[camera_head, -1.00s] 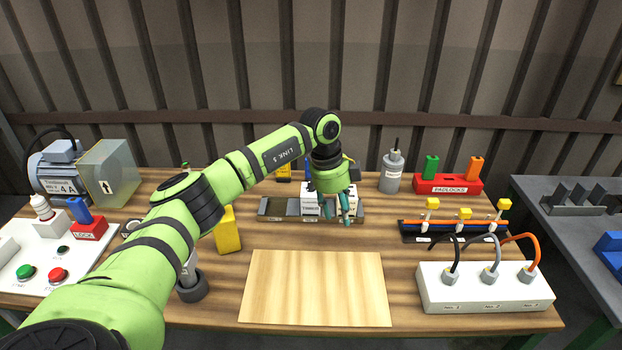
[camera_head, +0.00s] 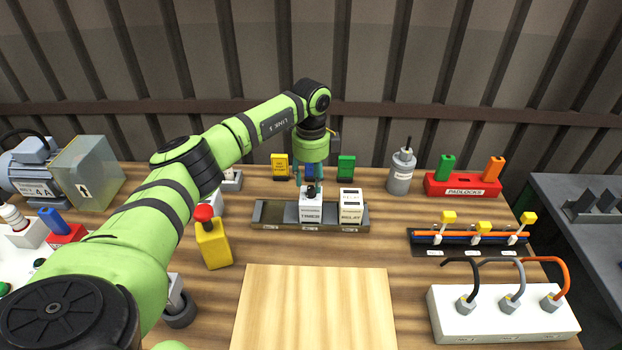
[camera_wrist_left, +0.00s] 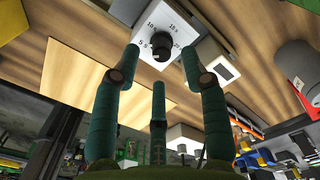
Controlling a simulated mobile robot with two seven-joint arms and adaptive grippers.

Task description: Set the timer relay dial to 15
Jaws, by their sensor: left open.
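The white timer relay (camera_head: 311,212), labelled TIMER, stands upright on a grey tray-like rail (camera_head: 276,214). Its black dial knob (camera_head: 311,190) is on top. My left gripper (camera_head: 311,178) points down just above the knob, with its fingers spread. In the left wrist view the gripper (camera_wrist_left: 161,62) is open, its green fingers around the knob's sides with gaps. The dial knob (camera_wrist_left: 160,46) shows there on a white face marked 5, 10, 15 and 20. A small light mark is on the knob's lower edge; I cannot tell its exact setting. My right gripper is not in view.
A second white relay block (camera_head: 351,207) stands close to the timer's right on the rail. A yellow bottle-like object (camera_head: 212,243) is at left. A bare wooden board (camera_head: 315,305) lies clear in front.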

